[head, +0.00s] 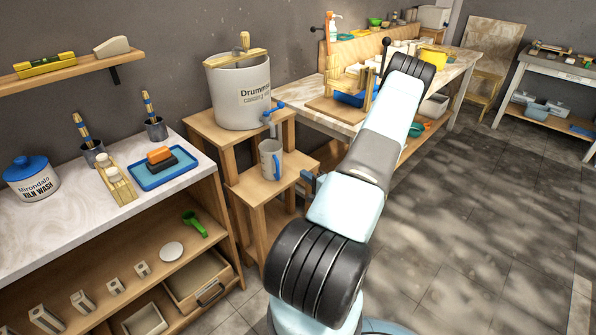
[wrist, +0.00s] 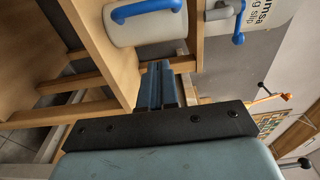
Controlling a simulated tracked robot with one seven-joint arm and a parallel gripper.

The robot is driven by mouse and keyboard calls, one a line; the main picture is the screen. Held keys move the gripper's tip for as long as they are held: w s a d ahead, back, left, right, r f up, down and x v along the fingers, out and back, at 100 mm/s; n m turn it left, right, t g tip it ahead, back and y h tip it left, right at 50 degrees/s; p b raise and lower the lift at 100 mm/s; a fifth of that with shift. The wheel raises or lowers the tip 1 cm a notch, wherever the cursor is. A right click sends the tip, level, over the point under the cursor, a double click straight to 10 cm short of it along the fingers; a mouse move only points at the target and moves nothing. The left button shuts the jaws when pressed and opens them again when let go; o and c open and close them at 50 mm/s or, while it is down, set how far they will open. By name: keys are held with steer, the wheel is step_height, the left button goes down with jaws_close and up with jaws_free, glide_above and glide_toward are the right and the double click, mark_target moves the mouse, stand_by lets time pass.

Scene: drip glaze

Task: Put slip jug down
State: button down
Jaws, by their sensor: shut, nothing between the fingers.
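The slip jug (head: 270,158), pale grey with a blue handle, stands upright on the lower step of a wooden stand (head: 262,188). In the wrist view the jug (wrist: 150,28) shows at the top with its blue handle facing me. My gripper (head: 308,181) is to the right of the jug, apart from it. In the wrist view its dark blue fingers (wrist: 157,84) are together, with nothing between them, beside the stand's wooden edge. The arm partly hides the gripper in the head view.
A large white casting slip bucket (head: 240,92) stands on the upper step, its blue-handled tap (head: 270,112) above the jug. A shelf unit with a blue tray (head: 160,172) is left. A cluttered workbench (head: 340,126) stands behind; the floor at right is clear.

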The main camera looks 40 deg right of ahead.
steer(key=shift+s, duration=1.3)
